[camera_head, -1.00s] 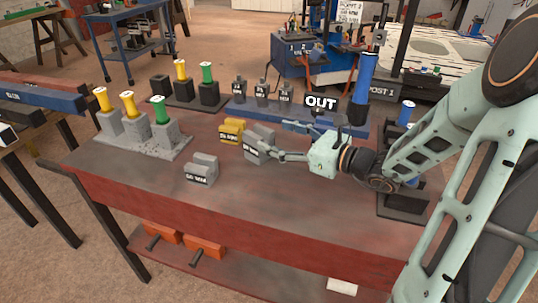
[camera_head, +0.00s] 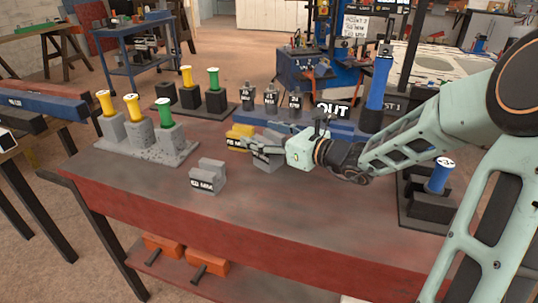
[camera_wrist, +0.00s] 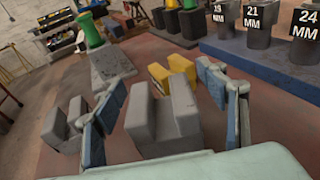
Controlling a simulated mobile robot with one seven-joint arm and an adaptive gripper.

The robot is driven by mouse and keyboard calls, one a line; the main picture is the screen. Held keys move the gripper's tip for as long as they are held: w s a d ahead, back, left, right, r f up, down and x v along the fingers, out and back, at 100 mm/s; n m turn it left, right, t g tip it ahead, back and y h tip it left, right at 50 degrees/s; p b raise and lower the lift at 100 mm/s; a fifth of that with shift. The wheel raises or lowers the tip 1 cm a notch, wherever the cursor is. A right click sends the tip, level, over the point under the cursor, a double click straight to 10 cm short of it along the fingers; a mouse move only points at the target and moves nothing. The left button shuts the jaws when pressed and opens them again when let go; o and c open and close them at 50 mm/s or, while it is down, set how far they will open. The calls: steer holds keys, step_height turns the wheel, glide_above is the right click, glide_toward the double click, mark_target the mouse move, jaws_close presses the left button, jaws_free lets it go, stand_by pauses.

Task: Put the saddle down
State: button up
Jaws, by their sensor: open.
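A grey saddle block (camera_head: 267,162) with a notched top stands on the red-brown bench, partly hidden behind my gripper (camera_head: 252,146) in the head view. In the wrist view this saddle (camera_wrist: 163,122) sits between the two spread blue-grey fingers of my gripper (camera_wrist: 163,112). The fingers are open, with a gap visible on the right side; contact on the left is unclear. A yellow saddle (camera_head: 240,132) stands just behind it. Another grey saddle (camera_head: 208,176) with a black label stands apart, to the front left; it shows left of the left finger in the wrist view (camera_wrist: 62,122).
A grey block stand (camera_head: 150,147) with yellow and green spools is at the left. Several dark size-marked posts (camera_head: 271,100) stand on a blue rail at the back. A blue spool (camera_head: 440,174) stands on a dark stand at the right. The bench front is clear.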

steer(key=x, duration=0.3)
steer(key=shift+a+b, duration=0.15)
steer(key=shift+b, duration=0.2)
steer(key=shift+c, duration=0.4)
jaws_close()
